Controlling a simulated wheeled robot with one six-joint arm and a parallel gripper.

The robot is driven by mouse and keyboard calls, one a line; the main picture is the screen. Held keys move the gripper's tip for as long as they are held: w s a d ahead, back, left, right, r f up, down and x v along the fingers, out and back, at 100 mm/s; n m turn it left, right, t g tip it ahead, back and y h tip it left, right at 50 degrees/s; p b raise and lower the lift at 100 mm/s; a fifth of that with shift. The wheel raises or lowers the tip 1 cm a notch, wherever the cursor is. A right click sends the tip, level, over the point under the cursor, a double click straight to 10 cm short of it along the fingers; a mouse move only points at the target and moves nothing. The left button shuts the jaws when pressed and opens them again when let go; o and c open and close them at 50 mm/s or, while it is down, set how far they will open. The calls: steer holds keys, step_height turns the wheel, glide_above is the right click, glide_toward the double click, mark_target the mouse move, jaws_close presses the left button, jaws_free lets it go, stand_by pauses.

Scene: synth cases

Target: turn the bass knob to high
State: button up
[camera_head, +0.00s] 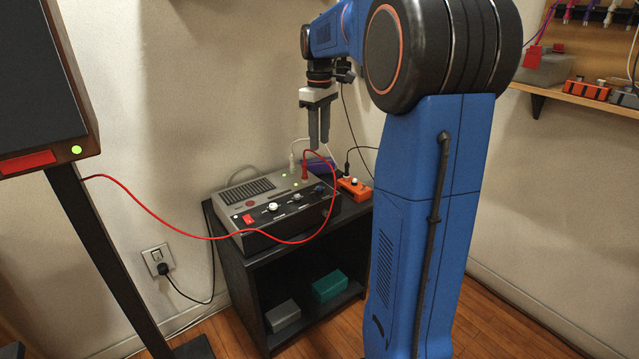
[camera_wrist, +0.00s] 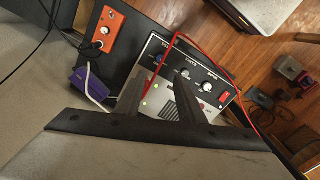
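The grey and black amplifier (camera_head: 262,198) sits on top of a small black cabinet. Its front panel has a red switch (camera_head: 249,219) and a row of knobs: a pale one (camera_head: 273,207), a middle one (camera_head: 297,197) and a bluish one (camera_head: 319,188). The panel also shows in the wrist view (camera_wrist: 190,65). The labels are too small to read surely, so I cannot tell which knob is bass. My gripper (camera_head: 319,142) hangs above the amplifier's back right part, fingers pointing down, apart and empty. It touches no knob.
A red cable (camera_head: 150,212) runs from the speaker stand at left, across the amplifier's front, to a plug on its top. An orange box (camera_head: 354,188) and a purple box (camera_wrist: 90,85) stand beside the amplifier. The wall is close behind.

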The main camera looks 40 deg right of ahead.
mark_target(319, 187)
step_height(319, 187, down, 16)
steer(key=shift+r, duration=0.25)
stand_by(0.4)
jaws_close()
